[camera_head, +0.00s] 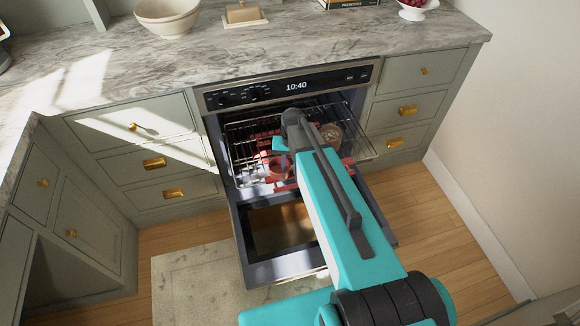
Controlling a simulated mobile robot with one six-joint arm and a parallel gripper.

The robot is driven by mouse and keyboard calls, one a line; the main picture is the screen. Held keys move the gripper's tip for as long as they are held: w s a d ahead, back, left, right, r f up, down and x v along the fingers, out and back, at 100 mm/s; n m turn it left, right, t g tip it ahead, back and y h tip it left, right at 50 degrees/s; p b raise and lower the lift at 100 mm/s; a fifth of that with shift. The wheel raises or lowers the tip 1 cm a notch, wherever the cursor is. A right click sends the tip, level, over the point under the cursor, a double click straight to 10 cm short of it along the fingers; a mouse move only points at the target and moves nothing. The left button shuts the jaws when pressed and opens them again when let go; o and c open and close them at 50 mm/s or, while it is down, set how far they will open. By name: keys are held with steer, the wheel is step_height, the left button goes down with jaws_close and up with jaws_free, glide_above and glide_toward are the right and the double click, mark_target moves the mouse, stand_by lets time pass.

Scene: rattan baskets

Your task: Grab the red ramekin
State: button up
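A red round dish (279,167), which looks like the red ramekin, is on the wire rack inside the open oven, just left of my arm. My arm covers part of the area around it. My gripper (283,152) reaches down into the oven close to the dish. Its fingers are mostly hidden behind my arm, so I cannot tell whether they touch the dish or are open or shut. More red shapes show on the rack behind and to the right, too small and covered to name.
The oven door (280,232) is folded down in front of the oven. A round brown-topped item (330,134) sits on the wire rack (358,147) right of my wrist. Drawers flank the oven. Bowls (168,15) and a butter dish (243,13) stand on the marble counter (150,62).

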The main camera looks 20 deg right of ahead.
steer(key=shift+r, duration=0.15)
step_height(320, 180, up, 14)
steer(key=b, duration=0.1)
steer(key=shift+d+f+b, duration=0.25)
steer(key=shift+d+b, duration=0.05)
stand_by(0.8)
steer(key=shift+s, duration=0.1)
steer(key=s+f, duration=0.2)
steer(key=f, duration=0.1)
steer(key=s+a+f+n, duration=0.1)
steer(key=s+f, duration=0.1)
steer(key=f, duration=0.1)
steer(key=s+a+f+n, duration=0.1)
steer(key=s+f, duration=0.1)
steer(key=f, duration=0.2)
steer(key=shift+s+a, duration=0.25)
steer(key=shift+s, duration=0.05)
steer(key=s+f+g, duration=0.3)
steer(key=s+f, duration=0.8)
steer(key=s, duration=0.3)
steer(key=s+a+f+n+g, duration=0.1)
steer(key=s+f+g, duration=0.1)
steer(key=s+f, duration=0.9)
steer(key=s, duration=0.4)
steer(key=shift+f+n+g+h, duration=0.25)
steer(key=shift+n+g+h, duration=0.05)
steer(key=shift+g, duration=0.1)
steer(key=shift+o, duration=0.8)
steer(key=shift+s+a, duration=0.1)
steer(key=shift+s, duration=0.05)
